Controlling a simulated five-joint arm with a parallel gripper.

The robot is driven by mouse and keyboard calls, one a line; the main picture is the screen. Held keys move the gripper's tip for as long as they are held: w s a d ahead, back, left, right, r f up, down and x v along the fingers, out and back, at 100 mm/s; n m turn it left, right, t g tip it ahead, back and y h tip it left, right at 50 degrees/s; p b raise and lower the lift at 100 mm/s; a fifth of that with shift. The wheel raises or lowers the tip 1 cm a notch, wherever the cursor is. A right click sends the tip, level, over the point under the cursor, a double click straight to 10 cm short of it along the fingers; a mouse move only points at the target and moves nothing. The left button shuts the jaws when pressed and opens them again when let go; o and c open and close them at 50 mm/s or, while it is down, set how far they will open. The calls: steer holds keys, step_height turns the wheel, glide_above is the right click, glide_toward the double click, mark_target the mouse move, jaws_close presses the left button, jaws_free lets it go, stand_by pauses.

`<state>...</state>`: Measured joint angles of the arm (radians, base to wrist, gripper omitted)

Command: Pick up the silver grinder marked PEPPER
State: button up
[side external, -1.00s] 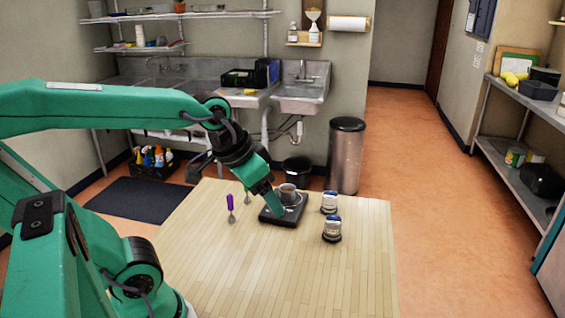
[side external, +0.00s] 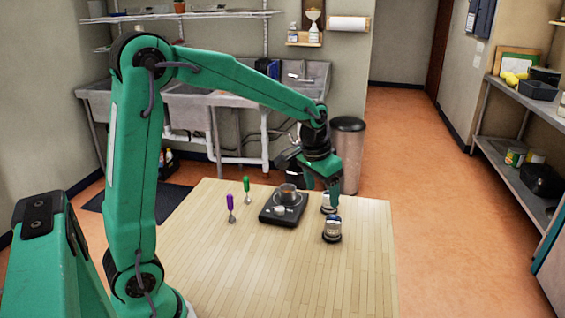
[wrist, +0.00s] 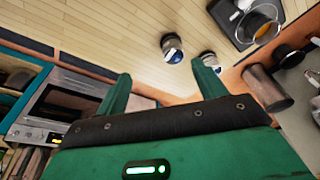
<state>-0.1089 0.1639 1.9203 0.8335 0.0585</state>
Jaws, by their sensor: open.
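Two small grinders with white and blue labels stand upright on the table, and I cannot read which is marked PEPPER. The nearer grinder (side external: 332,230) is in full view; in the wrist view it (wrist: 172,48) appears ahead, between the lines of the two fingers. The farther grinder (side external: 326,208) is partly hidden by my gripper (side external: 334,198); in the wrist view it (wrist: 209,59) appears just beyond the right fingertip. My gripper (wrist: 160,70) is open, its fingers spread with nothing between them. It hangs over the far grinder's area, and I cannot tell its exact height.
A black scale (side external: 268,212) with a cup (side external: 288,193) on it stands left of the grinders. The table's front part (side external: 270,280) is clear. A metal bin (side external: 348,150) stands behind the table.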

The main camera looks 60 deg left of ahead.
steer(key=g, duration=0.1)
glide_above(333, 220)
steer(key=f, duration=0.6)
steer(key=s+f, duration=0.1)
steer(key=f, duration=0.2)
steer(key=shift+f, duration=0.1)
steer(key=shift+w+f, duration=0.2)
steer(key=shift+f, duration=1)
steer(key=shift+f, duration=0.1)
steer(key=shift+w+f, duration=0.25)
steer(key=shift+f, duration=1)
steer(key=shift+w+f, duration=0.2)
steer(key=shift+f, duration=1)
steer(key=shift+c, duration=0.2)
